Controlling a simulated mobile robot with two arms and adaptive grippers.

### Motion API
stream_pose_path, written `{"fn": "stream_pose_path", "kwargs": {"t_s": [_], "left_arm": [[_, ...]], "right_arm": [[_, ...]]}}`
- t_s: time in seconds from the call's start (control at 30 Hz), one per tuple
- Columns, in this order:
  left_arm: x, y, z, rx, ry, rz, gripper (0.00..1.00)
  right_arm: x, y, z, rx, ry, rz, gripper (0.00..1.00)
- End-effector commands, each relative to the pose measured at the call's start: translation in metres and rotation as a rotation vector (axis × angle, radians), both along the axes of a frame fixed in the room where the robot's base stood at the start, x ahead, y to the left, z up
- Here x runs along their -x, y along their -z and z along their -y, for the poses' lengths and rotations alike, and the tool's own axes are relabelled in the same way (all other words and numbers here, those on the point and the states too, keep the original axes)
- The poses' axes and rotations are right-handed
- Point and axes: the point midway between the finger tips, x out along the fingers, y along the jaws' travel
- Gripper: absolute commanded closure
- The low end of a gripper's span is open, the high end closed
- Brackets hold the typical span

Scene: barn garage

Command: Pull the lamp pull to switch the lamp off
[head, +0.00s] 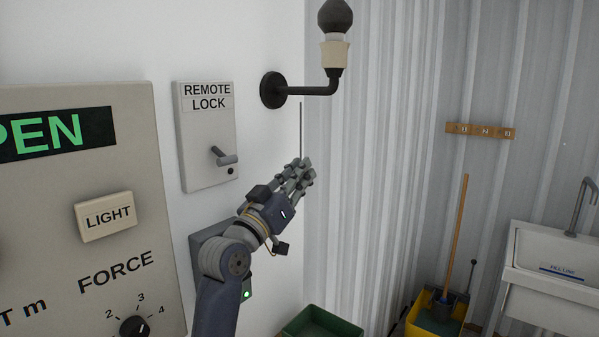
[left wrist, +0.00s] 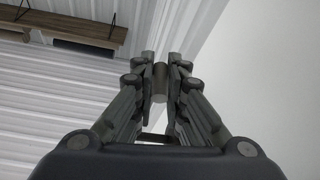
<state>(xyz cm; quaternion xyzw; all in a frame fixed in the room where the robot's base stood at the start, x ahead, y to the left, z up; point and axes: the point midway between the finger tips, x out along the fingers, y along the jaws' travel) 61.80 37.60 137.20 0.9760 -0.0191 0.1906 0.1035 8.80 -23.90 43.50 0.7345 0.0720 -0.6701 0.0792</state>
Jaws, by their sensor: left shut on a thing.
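The wall lamp (head: 335,52) sits on a black bracket, with a dark bulb in a cream socket. A thin dark pull cord (head: 301,125) hangs below the bracket, down to my left gripper. My left gripper (head: 304,168) is shut on the lamp pull at the cord's lower end; the fingers hide the pull in the head view. My right gripper is not in view.
A remote lock box (head: 207,135) with a lever and a control panel (head: 80,200) with a LIGHT button are on the wall left of my arm. A green bin (head: 322,325), a yellow bucket (head: 435,318) and a sink (head: 555,270) stand lower right. A wooden shelf (left wrist: 70,28) shows in the wrist view.

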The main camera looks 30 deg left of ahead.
Motion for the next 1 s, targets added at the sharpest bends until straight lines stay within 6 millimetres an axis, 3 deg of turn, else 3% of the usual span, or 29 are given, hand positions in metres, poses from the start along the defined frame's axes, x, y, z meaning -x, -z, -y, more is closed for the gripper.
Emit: {"fn": "stream_pose_path", "kwargs": {"t_s": [0.23,0.27,0.33,0.73,1.0], "left_arm": [[0.0,0.001,0.0,0.001,0.001,-0.001,1.0],[0.0,0.001,0.0,0.001,0.001,-0.002,0.84],[0.0,0.001,0.0,0.001,0.001,-0.002,0.68],[0.003,0.002,0.0,0.0,-0.001,-0.001,0.67],[0.038,0.018,-0.001,-0.001,-0.002,-0.004,0.67]], "right_arm": [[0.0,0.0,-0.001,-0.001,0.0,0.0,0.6],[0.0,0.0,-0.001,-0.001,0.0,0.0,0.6],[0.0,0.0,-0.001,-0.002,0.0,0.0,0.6],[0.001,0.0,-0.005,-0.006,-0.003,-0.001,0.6],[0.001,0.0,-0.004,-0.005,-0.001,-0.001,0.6]]}}
